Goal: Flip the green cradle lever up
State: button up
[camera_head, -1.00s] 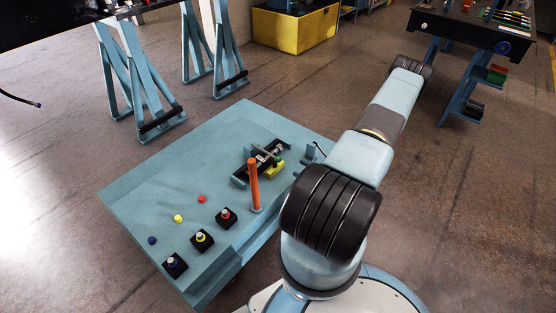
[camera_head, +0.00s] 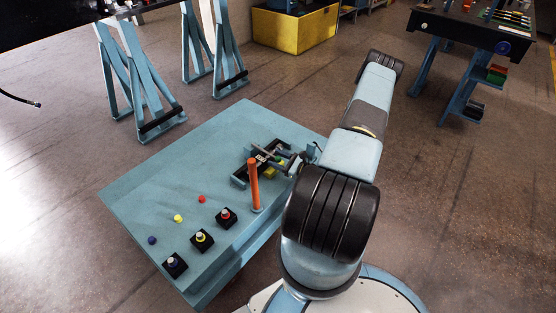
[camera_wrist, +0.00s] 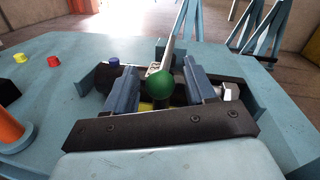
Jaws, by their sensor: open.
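The cradle (camera_head: 240,180) is a dark holder on the blue table, and a pale grey bar (camera_wrist: 176,38) runs away from it in the wrist view. The green ball knob of the lever (camera_wrist: 159,84) lies between the two blue fingers of my gripper (camera_wrist: 158,75). The fingers are open, with a visible gap on each side of the knob. A small yellow part (camera_wrist: 147,105) shows below the knob.
An orange post (camera_head: 254,187) stands close in front of the cradle. Black blocks with red (camera_head: 226,217), yellow (camera_head: 202,239) and blue (camera_head: 173,264) rings line the table's front edge. Loose coloured caps lie behind them. The table's far left part is clear.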

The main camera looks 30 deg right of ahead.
jog(key=shift+c, duration=0.3)
grip_shut()
dwell(0.3)
